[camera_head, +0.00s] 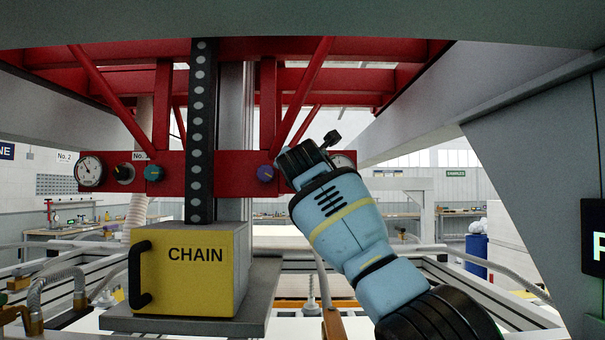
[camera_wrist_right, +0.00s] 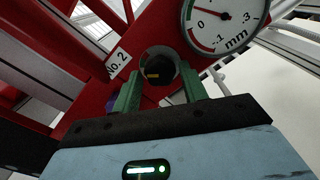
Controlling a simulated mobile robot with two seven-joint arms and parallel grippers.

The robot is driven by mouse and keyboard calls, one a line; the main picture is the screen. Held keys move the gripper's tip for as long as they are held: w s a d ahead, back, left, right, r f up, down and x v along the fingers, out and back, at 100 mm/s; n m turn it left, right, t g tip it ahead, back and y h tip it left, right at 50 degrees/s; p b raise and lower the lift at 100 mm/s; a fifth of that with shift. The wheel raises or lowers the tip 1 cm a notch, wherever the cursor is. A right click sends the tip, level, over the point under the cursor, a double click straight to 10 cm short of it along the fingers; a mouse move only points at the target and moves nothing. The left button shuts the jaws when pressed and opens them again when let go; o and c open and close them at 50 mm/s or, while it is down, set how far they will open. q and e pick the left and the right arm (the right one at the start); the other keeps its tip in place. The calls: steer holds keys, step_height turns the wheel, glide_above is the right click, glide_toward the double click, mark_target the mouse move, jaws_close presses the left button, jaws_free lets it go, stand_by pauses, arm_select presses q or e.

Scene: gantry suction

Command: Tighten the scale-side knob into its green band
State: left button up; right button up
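In the right wrist view a dark round knob (camera_wrist_right: 159,74) with a small yellow mark sits on the red panel, beside a round mm dial gauge (camera_wrist_right: 225,16). The gauge has a coloured arc, with green showing, and its needle points to the upper left. The green fingers of my right gripper (camera_wrist_right: 161,88) stand on either side of the knob; whether they touch it is unclear. In the head view my right gripper (camera_head: 292,163) is at the right part of the red panel (camera_head: 210,173) and hides this knob and part of its gauge (camera_head: 343,158). My left gripper is not in view.
A purple knob (camera_head: 266,173) is close left of my right gripper. A teal knob (camera_head: 154,173), a black knob (camera_head: 124,173) and another gauge (camera_head: 89,171) are at the panel's left. A yellow CHAIN box (camera_head: 195,280) stands below. Red braces (camera_head: 305,95) rise above.

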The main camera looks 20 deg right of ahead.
steer(key=shift+o, duration=1.2)
steer(key=shift+s, duration=0.1)
steer(key=v, duration=0.7)
steer(key=shift+s, duration=0.3)
steer(key=shift+a, duration=0.1)
